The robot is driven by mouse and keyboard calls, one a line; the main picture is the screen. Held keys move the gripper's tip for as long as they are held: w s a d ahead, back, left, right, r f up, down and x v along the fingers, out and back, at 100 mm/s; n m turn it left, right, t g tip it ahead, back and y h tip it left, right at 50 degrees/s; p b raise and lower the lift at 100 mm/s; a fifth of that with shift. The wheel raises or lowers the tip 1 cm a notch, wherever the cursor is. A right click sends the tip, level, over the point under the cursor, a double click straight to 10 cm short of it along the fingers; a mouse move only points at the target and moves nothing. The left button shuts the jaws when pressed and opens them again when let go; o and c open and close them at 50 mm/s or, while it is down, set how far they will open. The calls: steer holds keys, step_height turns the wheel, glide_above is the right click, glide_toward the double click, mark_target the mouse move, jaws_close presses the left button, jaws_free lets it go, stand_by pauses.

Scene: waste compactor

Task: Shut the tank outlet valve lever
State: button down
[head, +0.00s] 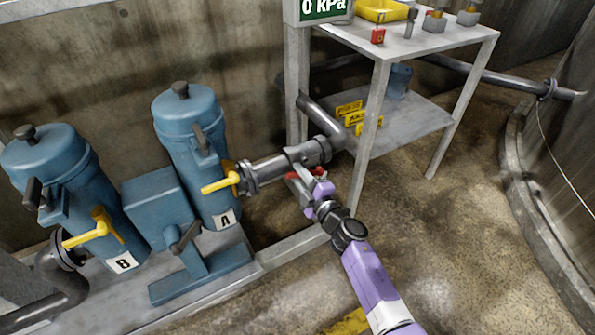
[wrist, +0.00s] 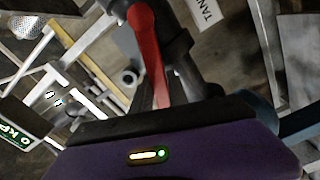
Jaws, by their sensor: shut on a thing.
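The tank outlet valve's red lever (wrist: 150,55) shows in the wrist view, running from the valve body at the top down to my gripper's dark edge. In the head view, small red parts of the lever (head: 318,174) show beside my gripper (head: 303,179), just in front of the grey pipe (head: 283,165). My gripper is shut on the lever. Its fingers hide part of the lever, and I cannot tell the lever's exact angle to the pipe. A white label reading "TAN" (wrist: 207,11), cut off by the picture edge, is near the valve in the wrist view.
Blue canister A (head: 190,130) and blue canister B (head: 65,185), both with yellow levers, stand at left. A metal table (head: 430,45) stands behind my gripper, its near leg (head: 362,150) close to it. A gauge display (head: 322,8) reads 0 kPa. Floor at right is clear.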

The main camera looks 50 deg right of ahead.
steer(key=shift+d+r, duration=0.1)
steer(key=c, duration=1.3)
jaws_free()
steer(key=shift+r, duration=0.1)
